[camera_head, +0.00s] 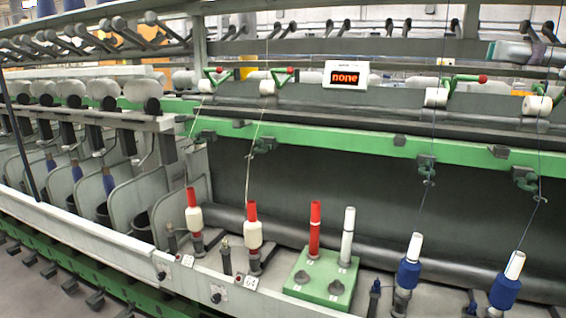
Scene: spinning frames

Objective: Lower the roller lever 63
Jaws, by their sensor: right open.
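Several green roller levers with red ball ends run along the upper rail. One lever (216,74) is at the left, another (284,75) is beside it, and two more levers (466,80) (541,91) are at the right. White rollers (205,86) (267,87) sit by the left pair. A tag reading 64 (250,282) is below the second white-and-red bobbin (253,234). The tag to its left (187,260) is too small to read, so I cannot confirm lever 63. My right gripper (494,50) is at the upper right, open, apart from the levers. My left gripper is not in view.
A display reading "none" (345,76) hangs between the lever pairs. A green stand (318,283) with a red and a white tube is at the front. Blue-wound bobbins (408,275) stand to its right. Thin yarns run down from the rollers.

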